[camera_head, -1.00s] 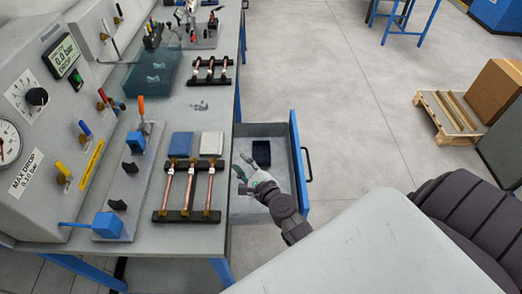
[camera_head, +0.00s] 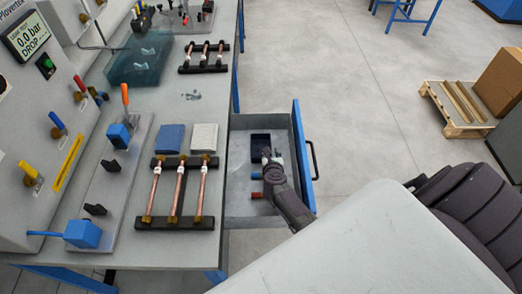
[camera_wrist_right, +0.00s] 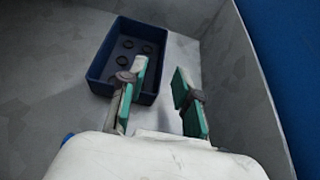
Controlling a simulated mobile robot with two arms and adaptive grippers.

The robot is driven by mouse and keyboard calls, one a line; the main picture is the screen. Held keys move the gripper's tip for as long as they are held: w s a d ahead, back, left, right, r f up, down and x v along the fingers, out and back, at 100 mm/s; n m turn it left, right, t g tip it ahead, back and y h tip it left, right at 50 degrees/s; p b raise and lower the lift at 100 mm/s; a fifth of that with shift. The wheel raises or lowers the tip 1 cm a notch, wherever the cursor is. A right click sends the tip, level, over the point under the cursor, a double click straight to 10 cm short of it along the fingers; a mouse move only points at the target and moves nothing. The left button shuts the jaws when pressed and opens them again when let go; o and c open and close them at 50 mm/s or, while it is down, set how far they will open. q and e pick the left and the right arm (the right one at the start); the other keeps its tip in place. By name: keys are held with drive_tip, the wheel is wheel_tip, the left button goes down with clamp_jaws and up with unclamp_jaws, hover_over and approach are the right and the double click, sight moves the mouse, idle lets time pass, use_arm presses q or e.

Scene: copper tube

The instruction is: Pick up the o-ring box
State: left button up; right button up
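The o-ring box is a small dark blue open box; in the right wrist view the o-ring box (camera_wrist_right: 97,72) lies in the drawer with several black rings inside. In the head view the o-ring box (camera_head: 259,138) is at the drawer's far part, partly covered by my gripper. My right gripper (camera_head: 270,158) reaches down into the drawer at the near side of the box. In the right wrist view the right gripper (camera_wrist_right: 158,80) is open, its left finger overlapping the box's near right part and its right finger beside it. Whether they touch is unclear. My left gripper is not in view.
The open drawer (camera_head: 299,125) with blue front surrounds the gripper closely. A red piece and a blue piece lie in it near my wrist. The workbench at left holds copper tubes (camera_head: 178,190) on black racks, two cloths, and a gauge panel.

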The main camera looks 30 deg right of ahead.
sight(261, 148)
drive_tip(key=shift+w+d+f+b, duration=0.25)
drive_tip(key=shift+w+d+b, duration=0.1)
drive_tip(key=shift+w+d, duration=0.4)
drive_tip(key=shift+b+x, duration=0.5)
drive_tip(key=shift+x, duration=0.75)
drive_tip(key=shift+w+f, duration=0.2)
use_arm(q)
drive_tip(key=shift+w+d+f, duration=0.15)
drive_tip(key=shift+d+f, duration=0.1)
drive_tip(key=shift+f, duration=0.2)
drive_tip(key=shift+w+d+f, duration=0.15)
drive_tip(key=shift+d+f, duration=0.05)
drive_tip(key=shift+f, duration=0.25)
use_arm(e)
drive_tip(key=shift+r, duration=0.15)
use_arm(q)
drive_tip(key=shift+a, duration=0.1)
use_arm(e)
clamp_jaws()
